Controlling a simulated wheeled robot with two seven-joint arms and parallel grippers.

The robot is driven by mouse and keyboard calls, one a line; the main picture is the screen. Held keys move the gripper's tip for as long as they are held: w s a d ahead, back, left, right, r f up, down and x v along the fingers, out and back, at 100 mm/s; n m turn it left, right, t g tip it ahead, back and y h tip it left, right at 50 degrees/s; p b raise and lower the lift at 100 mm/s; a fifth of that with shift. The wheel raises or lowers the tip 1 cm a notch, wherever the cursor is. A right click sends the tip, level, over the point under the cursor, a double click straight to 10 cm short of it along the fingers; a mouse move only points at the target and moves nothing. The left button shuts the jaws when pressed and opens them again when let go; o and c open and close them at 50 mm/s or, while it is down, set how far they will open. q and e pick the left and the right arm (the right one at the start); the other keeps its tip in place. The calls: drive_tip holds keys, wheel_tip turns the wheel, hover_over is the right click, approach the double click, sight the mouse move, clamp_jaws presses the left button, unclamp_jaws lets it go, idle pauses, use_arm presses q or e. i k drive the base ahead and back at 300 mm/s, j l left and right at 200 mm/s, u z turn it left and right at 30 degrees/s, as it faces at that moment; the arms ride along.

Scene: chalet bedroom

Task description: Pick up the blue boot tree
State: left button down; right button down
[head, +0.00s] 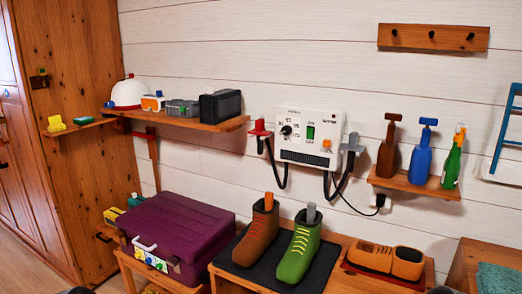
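A blue upright piece with a blue T-shaped top (421,153) stands on the small wooden wall shelf (412,186) at the right. It stands between a similar brown piece (387,150) and a green bottle (453,163). Its shape does not clearly tell me whether it is a boot tree or a bottle. Below, a brown boot (257,238) has an orange insert (268,201) in its top, and a green boot (299,249) has a grey insert (311,213).
A white wall unit (310,133) with red and grey side holders hangs in the middle. A purple case (181,231) stands at the lower left. Brown shoes (385,262) sit right of the boots. A long shelf (180,121) holds a white dome and boxes.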

sight(422, 156)
drive_tip(key=i+l, duration=0.1)
drive_tip(key=i, duration=0.7)
drive_tip(key=i+z, duration=0.25)
drive_tip(key=z, duration=2.2)
